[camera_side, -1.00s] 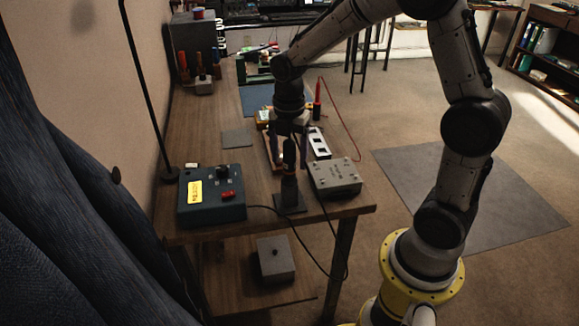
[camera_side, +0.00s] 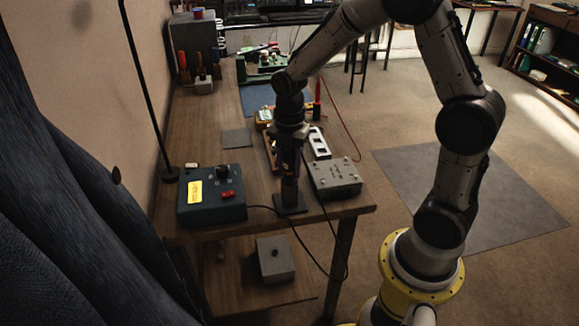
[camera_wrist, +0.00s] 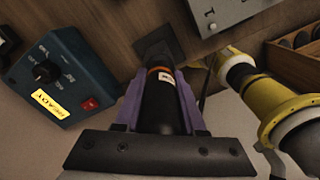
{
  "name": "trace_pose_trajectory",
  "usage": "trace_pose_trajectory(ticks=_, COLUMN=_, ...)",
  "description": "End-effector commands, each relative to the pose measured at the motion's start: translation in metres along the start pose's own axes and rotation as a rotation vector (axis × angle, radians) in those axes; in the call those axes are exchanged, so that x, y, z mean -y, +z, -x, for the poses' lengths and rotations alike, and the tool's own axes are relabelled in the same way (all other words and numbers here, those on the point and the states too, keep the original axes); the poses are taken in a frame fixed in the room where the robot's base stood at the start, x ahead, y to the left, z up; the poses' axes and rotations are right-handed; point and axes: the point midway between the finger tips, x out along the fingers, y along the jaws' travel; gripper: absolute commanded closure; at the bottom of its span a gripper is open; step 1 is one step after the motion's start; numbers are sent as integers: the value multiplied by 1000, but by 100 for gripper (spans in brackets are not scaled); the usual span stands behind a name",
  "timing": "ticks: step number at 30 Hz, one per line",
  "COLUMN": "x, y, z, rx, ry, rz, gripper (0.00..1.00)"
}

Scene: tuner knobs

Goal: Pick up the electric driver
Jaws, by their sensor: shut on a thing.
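The electric driver (camera_side: 290,185) is a dark, upright tool standing on a small dark base plate (camera_side: 291,210) near the front edge of the table. In the wrist view the driver (camera_wrist: 160,100) shows as a black cylinder with an orange ring and a small white label. My gripper (camera_side: 291,155) comes down from above and is around the driver's upper part. In the wrist view its two purple-grey fingers lie on either side of the driver, shut on it. The driver's top is hidden by my gripper. The driver still appears to be at its base.
A blue box with a red switch and yellow label (camera_side: 212,198) stands left of the driver. A grey metal box (camera_side: 335,178) is close on the right. A black cable (camera_side: 300,240) hangs over the front edge. A lamp pole (camera_side: 145,90) rises at left.

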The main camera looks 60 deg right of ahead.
Motion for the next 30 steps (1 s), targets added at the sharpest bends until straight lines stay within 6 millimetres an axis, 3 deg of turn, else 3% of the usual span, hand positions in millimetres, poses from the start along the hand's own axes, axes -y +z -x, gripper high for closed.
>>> trace_pose_trajectory(ticks=10, x=-1, y=0, z=7, rx=2, ry=5, rz=0, gripper=100)
trace_pose_trajectory(ticks=24, x=-1, y=0, z=87, rx=2, ry=6, rz=0, gripper=100)
trace_pose_trajectory(ticks=27, x=0, y=0, z=95, rx=1, ry=4, rz=-20, gripper=100)
trace_pose_trajectory(ticks=30, x=15, y=8, z=96, rx=-1, ry=-4, rz=-108, gripper=100)
